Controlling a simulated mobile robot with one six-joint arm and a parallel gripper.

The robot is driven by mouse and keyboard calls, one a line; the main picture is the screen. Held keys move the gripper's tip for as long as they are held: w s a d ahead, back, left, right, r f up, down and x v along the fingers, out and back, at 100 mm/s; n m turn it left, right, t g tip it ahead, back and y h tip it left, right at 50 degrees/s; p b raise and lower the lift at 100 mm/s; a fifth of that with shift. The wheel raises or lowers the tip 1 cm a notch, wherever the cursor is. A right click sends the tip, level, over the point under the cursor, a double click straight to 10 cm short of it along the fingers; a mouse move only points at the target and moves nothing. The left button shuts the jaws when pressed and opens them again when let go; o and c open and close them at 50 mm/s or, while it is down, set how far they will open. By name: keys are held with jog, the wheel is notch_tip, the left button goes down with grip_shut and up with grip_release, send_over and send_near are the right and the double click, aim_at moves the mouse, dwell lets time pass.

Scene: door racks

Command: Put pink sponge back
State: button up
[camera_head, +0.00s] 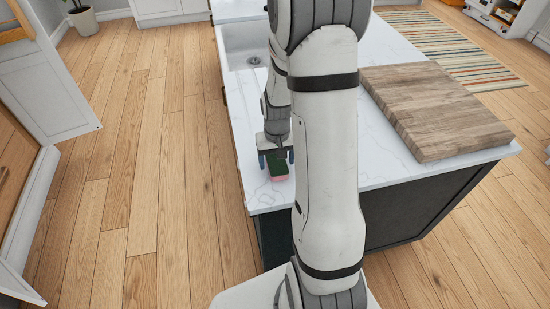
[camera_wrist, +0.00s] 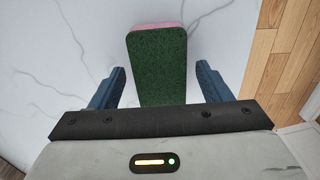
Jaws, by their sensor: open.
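The pink sponge (camera_head: 279,168) has a dark green scouring face and lies on the white marble countertop near its left front corner. In the wrist view the sponge (camera_wrist: 157,68) shows its green face towards the camera, with a pink edge along the top. My gripper (camera_wrist: 160,80) is open, with one blue finger on each side of the sponge and a visible gap on both sides. In the head view my gripper (camera_head: 276,157) is low over the counter at the sponge. My arm hides part of the counter.
A sink (camera_head: 245,45) is set in the far end of the counter. A thick wooden cutting board (camera_head: 435,108) lies on the right. An open white cabinet door (camera_head: 50,90) stands at the left, across bare wooden floor (camera_head: 150,170). A striped rug (camera_head: 455,50) lies beyond.

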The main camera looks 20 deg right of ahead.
aim_at(277, 163)
notch_tip(277, 163, up, 12)
jog(key=b, duration=0.1)
jog(key=s+a+r+n+t, duration=0.1)
jog(key=s+a+r, duration=0.3)
jog(key=s, duration=0.3)
jog(key=s+a+r+n+t, duration=0.1)
jog(key=s+a+r+t, duration=0.1)
jog(key=s+a+r, duration=0.3)
jog(key=s+a, duration=0.1)
jog(key=s, duration=0.2)
jog(key=shift+s+r+n+t, duration=0.3)
jog(key=shift+d+f+b, duration=0.1)
jog(key=shift+f+b, duration=0.8)
jog(key=shift+f, duration=0.1)
